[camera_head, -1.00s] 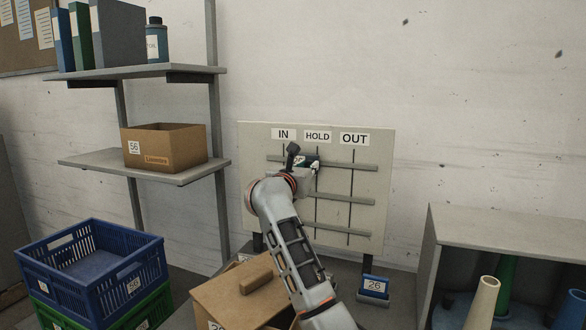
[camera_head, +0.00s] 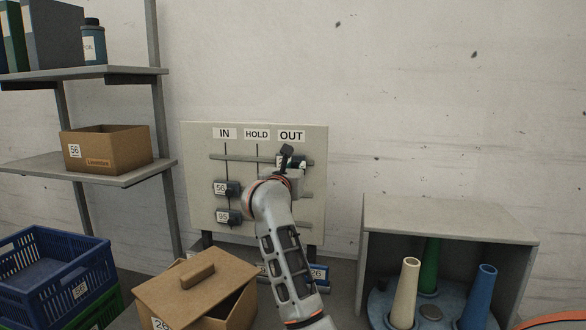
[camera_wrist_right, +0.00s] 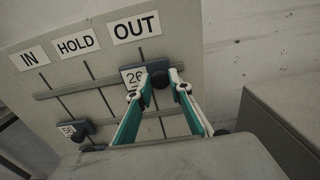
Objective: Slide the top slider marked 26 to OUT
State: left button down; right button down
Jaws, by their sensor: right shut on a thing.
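The board (camera_head: 314,215) on the wall has columns labelled IN, HOLD and OUT. The top slider marked 26 (camera_wrist_right: 131,76) sits on the top rail, at the crossing with the OUT line. In the head view it is mostly hidden by my right gripper (camera_head: 293,163). In the right wrist view, my right gripper (camera_wrist_right: 158,90) is shut on the slider's dark grip, with one finger on each side. The OUT label (camera_head: 291,135) is just above. My left gripper is not in view.
Sliders marked 56 (camera_head: 228,188) and 95 (camera_head: 228,217) sit on the lower rails at IN. A lidded cardboard box (camera_head: 190,293) stands below the board. A grey open cabinet (camera_head: 450,219) with cones is at right. Blue crate (camera_head: 75,270) at left.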

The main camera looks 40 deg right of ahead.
jog(key=shift+s+d, duration=0.1)
jog(key=shift+d, duration=0.05)
jog(key=c, duration=2)
grip_release()
jog(key=shift+o, duration=0.8)
jog(key=shift+s+d, duration=0.1)
jog(key=shift+s, duration=0.05)
jog(key=shift+a, duration=0.25)
jog(key=shift+s+a, duration=0.2)
jog(key=shift+a, duration=0.05)
jog(key=v, duration=1.1)
